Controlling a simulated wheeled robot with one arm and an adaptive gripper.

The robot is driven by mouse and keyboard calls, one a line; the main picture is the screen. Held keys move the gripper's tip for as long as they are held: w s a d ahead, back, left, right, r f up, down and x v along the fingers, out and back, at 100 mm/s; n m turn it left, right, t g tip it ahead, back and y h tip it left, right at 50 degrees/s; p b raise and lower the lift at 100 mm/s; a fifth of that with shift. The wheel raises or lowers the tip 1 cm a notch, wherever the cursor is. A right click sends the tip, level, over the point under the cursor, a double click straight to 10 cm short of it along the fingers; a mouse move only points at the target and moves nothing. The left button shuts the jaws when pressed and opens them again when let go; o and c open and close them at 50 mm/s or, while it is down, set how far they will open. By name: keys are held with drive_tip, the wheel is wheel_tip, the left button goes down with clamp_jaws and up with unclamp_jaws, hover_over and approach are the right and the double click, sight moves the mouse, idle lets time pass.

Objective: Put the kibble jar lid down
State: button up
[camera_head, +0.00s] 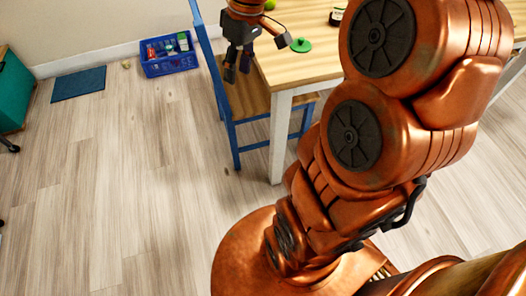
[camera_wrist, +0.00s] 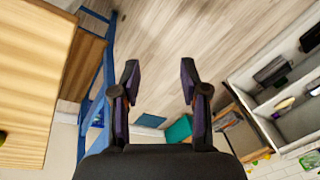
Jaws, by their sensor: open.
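A round green lid with a small knob (camera_head: 301,45), which looks like the kibble jar lid, lies flat on the wooden table (camera_head: 290,68) near its left end. My gripper (camera_head: 237,68) is to the left of the lid and apart from it, in front of the blue chair with a wooden seat (camera_head: 246,99). In the wrist view my gripper (camera_wrist: 160,78) has its two dark fingers spread wide with nothing between them.
A blue crate (camera_head: 170,64) with several items stands by the wall, beside a blue mat (camera_head: 79,84). A small green round thing (camera_head: 269,4) is at the table's back. Shelving (camera_wrist: 285,105) shows at right in the wrist view. The wooden floor at left is mostly clear.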

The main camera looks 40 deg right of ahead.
drive_tip(key=s+a+f+m+g, duration=0.1)
drive_tip(key=s+a+f, duration=0.1)
drive_tip(key=s, duration=0.4)
drive_tip(key=s+a+f+m+g+h, duration=0.1)
drive_tip(key=s+a+f, duration=0.2)
drive_tip(key=s, duration=0.4)
drive_tip(key=s+a+f+m+g+h, duration=0.1)
drive_tip(key=s+a+f, duration=0.2)
drive_tip(key=s, duration=0.4)
drive_tip(key=shift+s+a+f+m, duration=0.25)
drive_tip(key=shift+m, duration=0.05)
drive_tip(key=s+p+v, duration=0.2)
drive_tip(key=p+v, duration=0.7)
drive_tip(key=v, duration=0.1)
drive_tip(key=s+r+p+v, duration=0.1)
drive_tip(key=s+p+v, duration=0.1)
drive_tip(key=p+v, duration=0.8)
drive_tip(key=shift+s+a+t, duration=0.35)
drive_tip(key=shift+a+t, duration=0.05)
drive_tip(key=shift+d, duration=0.1)
